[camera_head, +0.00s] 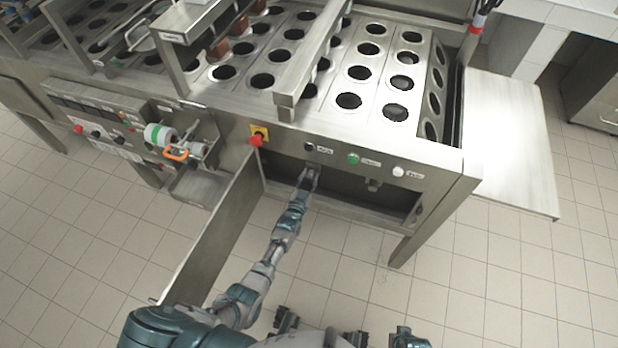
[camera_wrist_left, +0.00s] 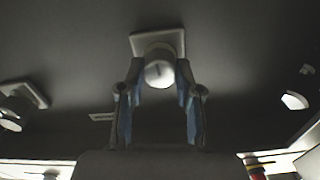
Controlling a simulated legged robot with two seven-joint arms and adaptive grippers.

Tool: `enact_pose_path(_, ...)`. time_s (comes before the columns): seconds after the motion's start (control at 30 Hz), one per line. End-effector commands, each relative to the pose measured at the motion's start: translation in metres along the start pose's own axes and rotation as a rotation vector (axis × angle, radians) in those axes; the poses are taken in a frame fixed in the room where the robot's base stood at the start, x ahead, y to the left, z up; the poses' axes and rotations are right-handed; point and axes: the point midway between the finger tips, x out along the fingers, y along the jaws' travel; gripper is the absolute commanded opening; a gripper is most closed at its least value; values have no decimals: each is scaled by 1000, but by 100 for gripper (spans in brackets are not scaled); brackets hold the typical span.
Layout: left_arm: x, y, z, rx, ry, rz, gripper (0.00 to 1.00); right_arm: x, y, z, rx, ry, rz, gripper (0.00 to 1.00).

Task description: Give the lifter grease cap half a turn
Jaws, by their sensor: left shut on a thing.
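My left gripper (camera_head: 310,174) reaches through the open hatch below the front panel of the steel machine (camera_head: 300,128). In the left wrist view, the gripper (camera_wrist_left: 160,76) is shut on a round pale grease cap (camera_wrist_left: 158,72), one finger on each side. The cap sits on a square mount and has a short dark mark on its face. A second, similar cap (camera_wrist_left: 10,120) is at the left of that view, apart from the fingers. A fitting like it shows inside the hatch in the head view (camera_head: 373,184). No readable label shows which cap is which.
The hatch door (camera_head: 215,235) stands open to the left of my left arm. A red knob (camera_head: 256,140) on a yellow plate is above the hatch's left corner. Black, green and white buttons (camera_head: 353,158) line the panel above. The tiled floor in front is clear.

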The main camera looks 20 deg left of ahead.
Motion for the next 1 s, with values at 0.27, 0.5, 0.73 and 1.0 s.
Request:
enact_pose_path(0.27,-4,4,9,17,-20,6,0,4,0,2,0,-7,-1,0)
enact_pose_path(0.5,-4,3,9,16,-20,6,36,2,0,1,0,-3,-1,0)
enact_pose_path(0.73,-3,2,5,16,-10,3,59,1,-1,-1,0,2,-2,0)
enact_pose_path(1.0,-9,1,3,16,-6,1,59,0,-2,-1,0,6,-3,0)
